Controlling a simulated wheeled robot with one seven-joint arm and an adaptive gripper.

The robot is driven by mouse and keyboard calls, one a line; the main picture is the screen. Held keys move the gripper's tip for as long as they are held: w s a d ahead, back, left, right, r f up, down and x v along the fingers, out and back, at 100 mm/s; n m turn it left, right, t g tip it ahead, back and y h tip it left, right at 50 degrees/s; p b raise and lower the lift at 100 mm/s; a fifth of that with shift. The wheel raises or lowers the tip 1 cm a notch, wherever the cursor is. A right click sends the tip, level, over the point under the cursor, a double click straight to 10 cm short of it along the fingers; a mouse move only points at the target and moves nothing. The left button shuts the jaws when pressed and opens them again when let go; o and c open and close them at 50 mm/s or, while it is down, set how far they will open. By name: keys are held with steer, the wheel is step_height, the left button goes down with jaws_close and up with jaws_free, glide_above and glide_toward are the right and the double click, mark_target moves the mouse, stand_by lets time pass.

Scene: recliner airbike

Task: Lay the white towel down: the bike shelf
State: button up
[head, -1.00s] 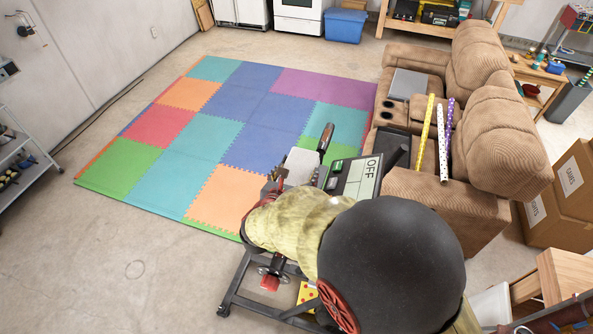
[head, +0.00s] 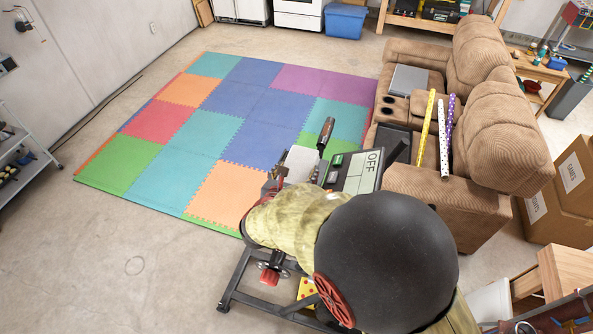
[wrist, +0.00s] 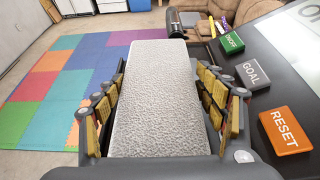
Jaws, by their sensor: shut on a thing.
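The white towel shows in the wrist view (wrist: 160,100) as a flat, textured, folded slab between my gripper's fingers (wrist: 158,85). My gripper is shut on it, with yellow-padded fingers along both sides. In the head view the towel (head: 301,162) is a small pale patch beside the bike's console (head: 357,172), to its left. The dark console also shows at the right of the wrist view (wrist: 277,55), with green, grey and orange buttons close to the right fingers. The bike's black frame (head: 232,285) stands below. My arm hides much of the bike, and I cannot make out its shelf clearly.
A brown recliner sofa (head: 430,190) stands right of the bike, with wrapping-paper rolls (head: 444,135) on it. A dark handle with a brown grip (head: 326,134) rises just beyond the towel. A coloured foam mat (head: 215,140) lies beyond.

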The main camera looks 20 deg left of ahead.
steer(key=shift+f, duration=0.15)
steer(key=o, duration=1.4)
steer(key=v, duration=1.2)
steer(key=shift+f, duration=0.1)
